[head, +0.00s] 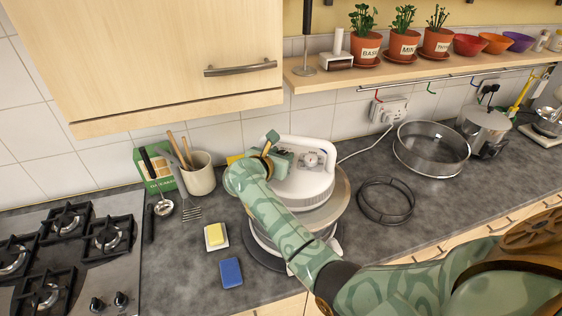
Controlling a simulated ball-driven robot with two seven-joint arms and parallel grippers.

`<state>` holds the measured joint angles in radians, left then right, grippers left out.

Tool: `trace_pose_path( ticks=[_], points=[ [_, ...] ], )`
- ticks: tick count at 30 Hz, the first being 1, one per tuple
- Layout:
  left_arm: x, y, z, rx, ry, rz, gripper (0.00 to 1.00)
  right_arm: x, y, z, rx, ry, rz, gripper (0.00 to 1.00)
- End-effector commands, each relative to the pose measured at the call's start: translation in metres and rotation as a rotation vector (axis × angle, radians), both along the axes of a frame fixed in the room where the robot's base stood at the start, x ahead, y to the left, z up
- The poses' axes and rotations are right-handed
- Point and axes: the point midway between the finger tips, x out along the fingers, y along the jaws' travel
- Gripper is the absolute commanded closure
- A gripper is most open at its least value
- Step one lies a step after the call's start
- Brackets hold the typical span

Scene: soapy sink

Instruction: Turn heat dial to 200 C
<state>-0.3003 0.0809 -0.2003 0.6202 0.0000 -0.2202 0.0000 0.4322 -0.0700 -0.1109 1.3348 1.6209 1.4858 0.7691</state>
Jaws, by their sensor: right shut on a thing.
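A white round appliance (303,186) with a raised handle loop stands on the counter, its cord running to the wall socket. A small round heat dial (311,160) shows on its top; I cannot read its setting. My right gripper (284,160) reaches over the appliance's left part, with its fingers toward the dial. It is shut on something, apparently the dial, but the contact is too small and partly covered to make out. My right forearm hides the appliance's front left. My left gripper is not in view.
A gas hob (70,250) is at the left. A yellow sponge (215,234) on a dish and a blue sponge (231,272) lie left of the appliance. A utensil crock (199,176) stands behind. A black ring stand (386,201) and a sieve (431,150) are at the right.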

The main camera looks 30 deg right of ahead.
Motion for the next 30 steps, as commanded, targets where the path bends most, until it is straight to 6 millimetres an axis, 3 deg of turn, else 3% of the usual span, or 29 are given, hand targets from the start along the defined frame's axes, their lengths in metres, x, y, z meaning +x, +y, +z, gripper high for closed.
trace_pose_path(
  ticks=[17, 18, 19, 26, 30],
  points=[
    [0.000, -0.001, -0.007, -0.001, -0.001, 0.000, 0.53, 0.001, 0.001, 0.000, 0.002, 0.001, -0.040, 0.89],
    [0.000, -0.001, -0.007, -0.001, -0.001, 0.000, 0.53, 0.001, 0.001, 0.000, 0.002, 0.001, -0.040, 0.64],
    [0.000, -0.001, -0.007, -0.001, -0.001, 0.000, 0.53, 0.001, 0.001, 0.000, 0.002, 0.001, -0.040, 0.57],
    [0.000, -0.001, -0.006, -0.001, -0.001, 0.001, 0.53, 0.001, 0.000, 0.000, 0.001, 0.001, -0.038, 0.57],
    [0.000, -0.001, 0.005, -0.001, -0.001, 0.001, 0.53, -0.001, -0.001, 0.003, -0.002, 0.002, 0.003, 0.57]
  ],
)
